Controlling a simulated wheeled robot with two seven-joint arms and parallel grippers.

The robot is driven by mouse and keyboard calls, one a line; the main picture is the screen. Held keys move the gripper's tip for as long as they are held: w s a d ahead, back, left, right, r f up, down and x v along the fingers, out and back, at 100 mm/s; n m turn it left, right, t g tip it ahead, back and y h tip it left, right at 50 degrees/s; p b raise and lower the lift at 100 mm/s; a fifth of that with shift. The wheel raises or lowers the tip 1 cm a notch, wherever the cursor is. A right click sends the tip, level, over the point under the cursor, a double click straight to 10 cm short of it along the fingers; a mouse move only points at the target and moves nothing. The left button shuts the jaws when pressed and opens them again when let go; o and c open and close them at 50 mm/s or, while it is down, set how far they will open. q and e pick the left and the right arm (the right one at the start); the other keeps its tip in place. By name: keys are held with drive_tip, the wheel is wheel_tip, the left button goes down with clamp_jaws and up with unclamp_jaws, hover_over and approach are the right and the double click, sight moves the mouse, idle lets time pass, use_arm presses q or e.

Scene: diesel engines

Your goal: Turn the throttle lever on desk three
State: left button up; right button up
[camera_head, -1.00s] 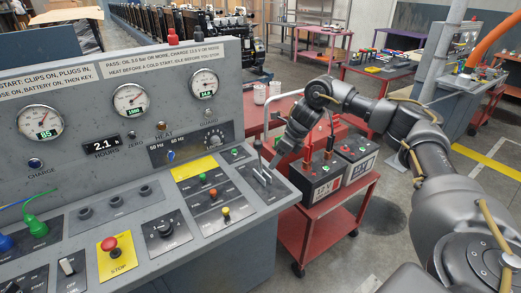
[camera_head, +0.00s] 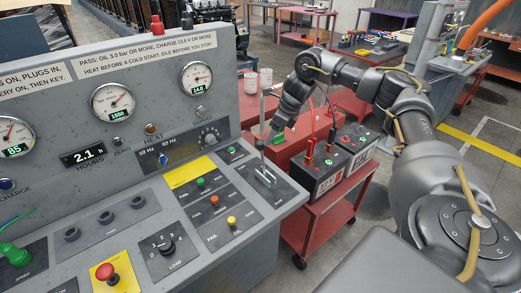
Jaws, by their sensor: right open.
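The throttle lever (camera_head: 264,165) stands up from a slotted plate at the right end of the grey control desk's sloping top (camera_head: 205,200). It looks like a thin metal lever with a dark upper end. My right gripper (camera_head: 273,137) comes in from the right, pointing down and left. Its open fingers are close to the lever's upper end; I cannot tell whether they touch it or stand behind it. The fingertips are small and dark here. My left gripper is out of view. No desk number is readable.
A red trolley (camera_head: 303,232) with two black batteries (camera_head: 318,172) stands right of the desk, under my right arm. The desk has gauges, a red stop button (camera_head: 105,272) and a load knob (camera_head: 167,248). Another grey desk (camera_head: 440,80) stands back right. Open floor lies right of the trolley.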

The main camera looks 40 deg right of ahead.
sight(263, 149)
drive_tip(key=p+x, duration=0.2)
drive_tip(key=x, duration=0.5)
drive_tip(key=shift+w+a+f, duration=0.1)
drive_tip(key=shift+w+f, duration=0.1)
drive_tip(key=shift+w, duration=0.05)
drive_tip(key=shift+a+f, duration=0.1)
drive_tip(key=shift+f, duration=0.2)
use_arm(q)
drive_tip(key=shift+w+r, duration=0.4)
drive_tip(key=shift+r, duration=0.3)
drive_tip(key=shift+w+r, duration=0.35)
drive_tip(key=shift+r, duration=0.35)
use_arm(e)
drive_tip(key=shift+w+f, duration=0.15)
drive_tip(key=shift+f, duration=0.15)
clamp_jaws()
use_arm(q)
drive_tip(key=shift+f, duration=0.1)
use_arm(e)
drive_tip(key=shift+a, duration=0.1)
